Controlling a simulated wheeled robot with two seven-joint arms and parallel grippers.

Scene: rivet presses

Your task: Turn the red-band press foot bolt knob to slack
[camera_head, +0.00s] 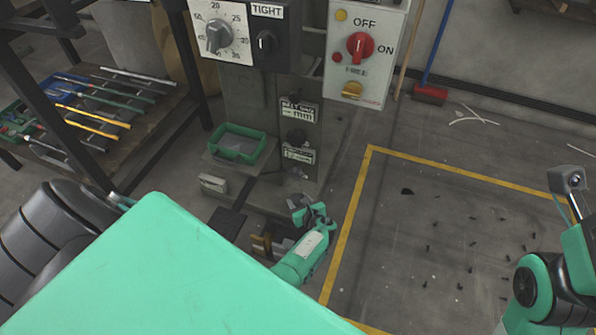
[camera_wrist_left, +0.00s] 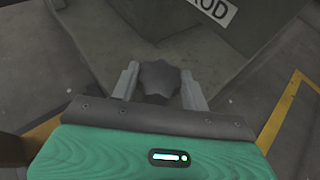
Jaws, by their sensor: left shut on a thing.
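The foot bolt knob (camera_wrist_left: 158,80) is a dark, lobed knob low at the foot of the press (camera_head: 262,198). In the left wrist view it sits between the two grey fingers of my left gripper (camera_wrist_left: 159,82), which is shut on it. In the head view my left gripper (camera_head: 307,212) reaches down to the front right corner of the press base, and its fingers largely hide the knob. No red band shows on the visible part of the press. My right gripper (camera_head: 573,190) is at the right edge, away from the press; its jaw state is unclear.
The press carries a white dial (camera_head: 219,37), a black TIGHT switch (camera_head: 266,43) and a red ON/OFF switch (camera_head: 360,46). A green tray (camera_head: 238,144) sits on its base. A rack of rods (camera_head: 100,105) stands left. Yellow-lined floor at right has small scattered bits.

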